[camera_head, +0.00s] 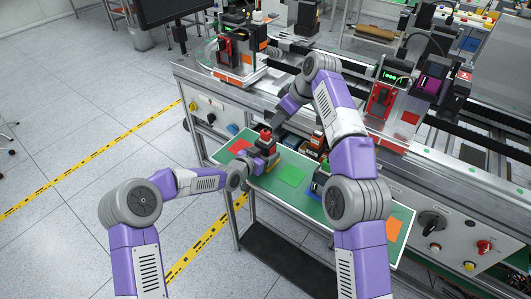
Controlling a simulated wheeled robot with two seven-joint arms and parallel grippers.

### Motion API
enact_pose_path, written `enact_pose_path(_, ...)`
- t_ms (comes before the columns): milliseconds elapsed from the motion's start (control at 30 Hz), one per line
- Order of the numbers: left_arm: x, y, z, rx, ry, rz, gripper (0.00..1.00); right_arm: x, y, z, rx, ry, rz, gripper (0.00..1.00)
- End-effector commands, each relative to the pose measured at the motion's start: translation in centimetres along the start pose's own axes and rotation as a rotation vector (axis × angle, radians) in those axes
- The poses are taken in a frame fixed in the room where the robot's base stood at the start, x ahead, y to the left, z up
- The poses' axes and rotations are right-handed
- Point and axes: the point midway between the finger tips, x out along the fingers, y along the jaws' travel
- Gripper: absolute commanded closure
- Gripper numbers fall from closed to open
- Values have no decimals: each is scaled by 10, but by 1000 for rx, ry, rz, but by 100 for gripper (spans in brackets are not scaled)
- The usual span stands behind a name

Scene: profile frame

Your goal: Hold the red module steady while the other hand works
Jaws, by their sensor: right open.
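A small red module (266,135) shows above the left part of the green-topped shelf (262,183), among dark gripper parts. My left gripper (258,153) reaches in from the left, right below and beside it. Whether its fingers close on the module is too small to tell. My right gripper (275,121) comes down from above and behind, open, close over the module. I cannot tell whether it touches it.
Red, green (291,174) and orange (393,228) patches lie on the shelf, with small dark and orange units at its rear edge. Behind stands a metal conveyor bench with a station (239,57) and a red-fronted device (380,100). Floor at left is free.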

Motion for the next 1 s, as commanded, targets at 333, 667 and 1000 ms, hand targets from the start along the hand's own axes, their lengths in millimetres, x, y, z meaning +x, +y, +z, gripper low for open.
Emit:
enact_pose_path(333,0,0,0,0,0,0,69,1,2,1,1,9,-2,64)
enact_pose_path(667,0,0,0,0,0,0,69,11,7,14,4,118,-13,64)
enact_pose_path(1000,0,0,0,0,1,0,69,19,0,25,1,195,-2,64)
